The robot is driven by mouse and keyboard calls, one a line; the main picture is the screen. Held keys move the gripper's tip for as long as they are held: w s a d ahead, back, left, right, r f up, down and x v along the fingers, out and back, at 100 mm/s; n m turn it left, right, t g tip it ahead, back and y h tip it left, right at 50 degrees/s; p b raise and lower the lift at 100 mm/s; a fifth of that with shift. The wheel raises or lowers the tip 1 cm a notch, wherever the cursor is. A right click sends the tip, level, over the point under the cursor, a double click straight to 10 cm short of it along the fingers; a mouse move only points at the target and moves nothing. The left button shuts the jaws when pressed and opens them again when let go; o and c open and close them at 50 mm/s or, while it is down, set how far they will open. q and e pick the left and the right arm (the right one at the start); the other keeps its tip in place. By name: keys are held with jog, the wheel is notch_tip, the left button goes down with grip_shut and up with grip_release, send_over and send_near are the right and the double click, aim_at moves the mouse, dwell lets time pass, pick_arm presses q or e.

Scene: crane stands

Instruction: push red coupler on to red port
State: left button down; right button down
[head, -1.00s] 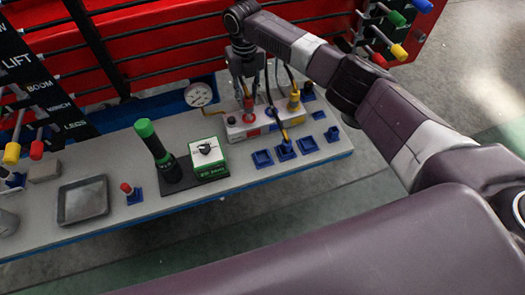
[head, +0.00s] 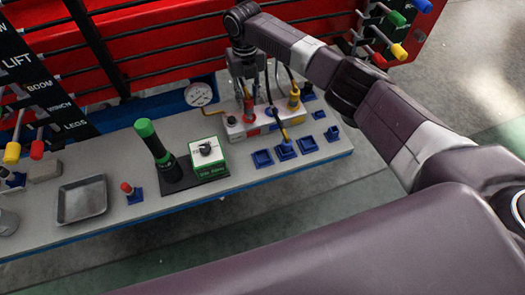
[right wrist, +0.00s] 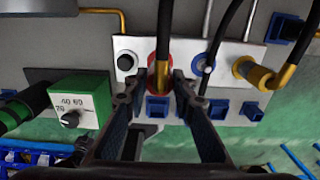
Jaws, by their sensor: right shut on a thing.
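The red coupler (head: 248,107) stands at the end of a dark hose over the white port block (head: 236,134) in the head view. My right gripper (head: 247,92) is shut on it from above. In the right wrist view the fingers of my right gripper (right wrist: 157,92) lie either side of the hose's brassy end (right wrist: 160,76). A red ring, the red port (right wrist: 152,62), shows around that end. The coupler appears lined up with the port, but I cannot tell whether it is fully seated. My left gripper is out of view.
Beside it on the block are a blue port (right wrist: 200,66) and a yellow coupler (head: 294,98). A green dial box (head: 208,158), a green-topped black handle (head: 155,145) and blue sockets (head: 286,150) stand nearby. A metal tray (head: 83,200) lies left.

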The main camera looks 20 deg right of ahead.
jog(key=shift+f+b, duration=0.65)
jog(key=shift+f, duration=0.5)
jog(key=c, duration=1.5)
grip_release()
jog(key=shift+c, duration=0.2)
jog(key=shift+r+p, duration=2.15)
jog(key=shift+r, duration=0.4)
notch_tip(320, 180, up, 12)
